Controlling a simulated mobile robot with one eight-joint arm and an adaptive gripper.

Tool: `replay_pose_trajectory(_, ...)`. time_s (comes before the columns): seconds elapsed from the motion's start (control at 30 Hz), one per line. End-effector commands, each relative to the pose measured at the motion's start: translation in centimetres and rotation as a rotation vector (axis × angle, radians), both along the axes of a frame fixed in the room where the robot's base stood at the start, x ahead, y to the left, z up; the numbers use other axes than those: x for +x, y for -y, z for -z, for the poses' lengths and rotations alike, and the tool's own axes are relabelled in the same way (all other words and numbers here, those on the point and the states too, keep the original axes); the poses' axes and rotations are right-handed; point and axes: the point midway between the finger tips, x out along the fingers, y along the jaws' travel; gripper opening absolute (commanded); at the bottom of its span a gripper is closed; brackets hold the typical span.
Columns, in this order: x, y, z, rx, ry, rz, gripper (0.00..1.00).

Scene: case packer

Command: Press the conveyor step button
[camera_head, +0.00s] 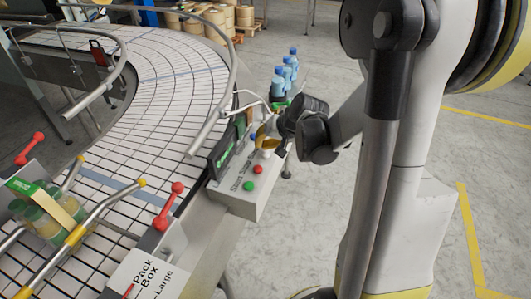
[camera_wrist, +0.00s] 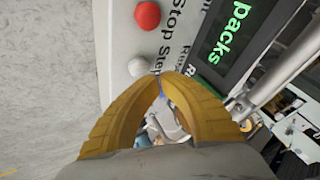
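The control box (camera_head: 240,196) stands beside the curved conveyor, with labelled buttons on its top. In the head view, a green button (camera_head: 249,186), a red button (camera_head: 258,169) and a white button (camera_head: 266,153) sit in a row. In the wrist view, the white button (camera_wrist: 137,66) is beside the word "Step" and the red button (camera_wrist: 148,15) beside "Stop". My gripper (camera_head: 264,136) is over the far end of the box, close to the white button. In the wrist view, the yellow fingertips of my gripper (camera_wrist: 168,78) meet, with nothing held. Whether they touch the panel I cannot tell.
A dark display (camera_head: 225,150) with green text rises along the box's conveyor side. Several blue bottles (camera_head: 285,75) stand behind my gripper. A metal guide rail (camera_head: 214,118) curves nearby. A "Pack Box Large" panel (camera_head: 150,272) is at the front.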

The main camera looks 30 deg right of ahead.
Motion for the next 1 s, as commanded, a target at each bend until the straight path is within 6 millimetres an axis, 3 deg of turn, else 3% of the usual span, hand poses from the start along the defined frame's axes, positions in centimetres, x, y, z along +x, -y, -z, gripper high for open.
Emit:
replay_pose_trajectory(0.73, 0.0, 0.0, 0.04, 0.0, 0.0, 0.0, 0.0)
replay_pose_trajectory(1.0, -0.01, -0.01, 0.89, 0.0, 0.0, 0.0, 0.0)
